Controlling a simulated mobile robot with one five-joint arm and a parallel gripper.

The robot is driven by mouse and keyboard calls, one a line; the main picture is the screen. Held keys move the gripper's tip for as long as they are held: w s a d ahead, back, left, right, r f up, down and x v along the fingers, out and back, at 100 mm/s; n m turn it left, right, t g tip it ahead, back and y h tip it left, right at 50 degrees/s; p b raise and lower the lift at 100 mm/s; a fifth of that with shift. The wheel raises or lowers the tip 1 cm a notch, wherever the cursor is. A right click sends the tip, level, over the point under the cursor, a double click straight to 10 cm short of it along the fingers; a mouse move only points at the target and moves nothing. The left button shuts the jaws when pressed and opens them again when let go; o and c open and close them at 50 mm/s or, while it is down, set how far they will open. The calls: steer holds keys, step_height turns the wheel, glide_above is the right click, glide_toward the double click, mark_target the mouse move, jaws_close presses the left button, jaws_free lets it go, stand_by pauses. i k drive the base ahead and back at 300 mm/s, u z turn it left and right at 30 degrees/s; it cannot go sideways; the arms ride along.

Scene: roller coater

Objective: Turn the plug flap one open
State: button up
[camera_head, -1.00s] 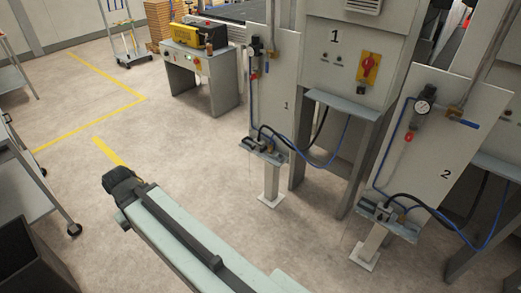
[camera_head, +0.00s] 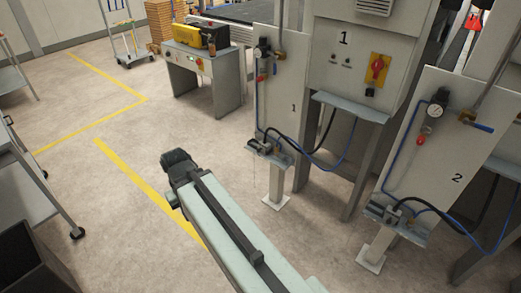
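The panel marked 1 (camera_head: 295,75) stands right of centre, with a bracket on a post (camera_head: 270,147) at its lower end. Small fittings and black and blue hoses sit on that bracket. I cannot make out which small part is plug flap one, or whether it is open. My arm reaches up from the bottom edge. Its dark end, with my gripper (camera_head: 178,162), is left of the bracket in the picture, apart from it. The fingers are too small and dark to read.
A panel marked 2 (camera_head: 448,150) with its own bracket (camera_head: 397,218) stands at the right. A cabinet (camera_head: 340,60) with a red-and-yellow switch (camera_head: 378,69) stands between the panels. A cart (camera_head: 35,175) is at the left. Open floor (camera_head: 120,190) lies left of my arm.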

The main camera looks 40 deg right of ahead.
mark_target(262, 151)
steer(key=z, duration=0.05)
steer(key=i, duration=1)
steer(key=u, duration=0.05)
